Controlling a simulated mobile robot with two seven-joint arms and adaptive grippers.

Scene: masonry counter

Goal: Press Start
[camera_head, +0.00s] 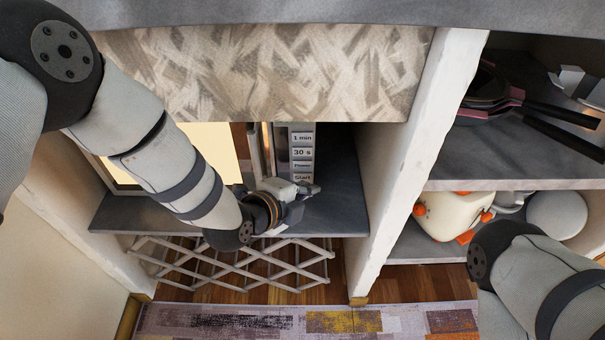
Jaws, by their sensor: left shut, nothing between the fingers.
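The microwave (268,150) stands in the left compartment under the patterned panel. Its control panel (301,150) has a column of pale buttons, with "1 min" at the top, then "30 s" and a smaller one. The Start button (302,178) is the lowest that shows, and its lower part is hidden by my gripper. My left gripper (312,188) is shut and empty, with its fingertips just below and in front of the Start button. I cannot tell whether they touch it. My right gripper is out of view; only part of my right arm shows at the lower right.
A white upright post (418,150) divides the compartments. Pans (490,95) lie on the right upper shelf, with a cream and orange pot (450,215) below. A lattice rack (230,262) sits under the microwave shelf. A patterned rug (300,320) covers the floor in front.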

